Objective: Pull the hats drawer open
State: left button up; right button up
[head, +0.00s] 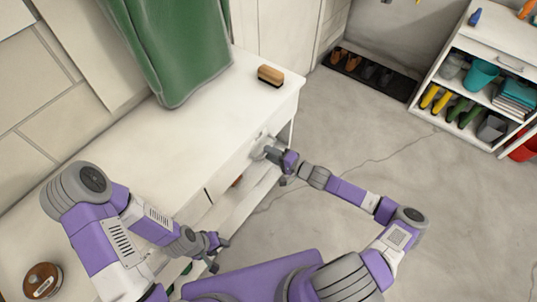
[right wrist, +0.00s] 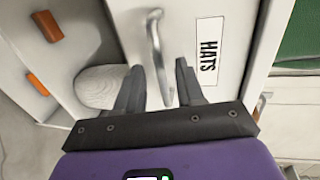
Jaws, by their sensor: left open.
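The hats drawer (right wrist: 228,25) is a white front with a black-on-white HATS label (right wrist: 208,62) in the right wrist view. In the head view its front (head: 236,166) is in the bench side below the top and looks flush. A curved metal handle (right wrist: 155,45) stands out from it. My right gripper (right wrist: 157,85) is open, with one finger on each side of the handle and visible gaps. In the head view my right gripper (head: 268,153) is at the drawer front and partly hides the handle. My left gripper (head: 217,250) is open and empty, low in front of the bench.
A brush (head: 270,76) and a green hanging cloth (head: 175,45) are on or over the white bench top (head: 150,150). A round brown-lidded thing (head: 42,280) stands at lower left. A shelf unit (head: 470,60) is at right. The floor between is clear.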

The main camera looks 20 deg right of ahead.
jog(key=shift+x, duration=0.75)
grip_shut()
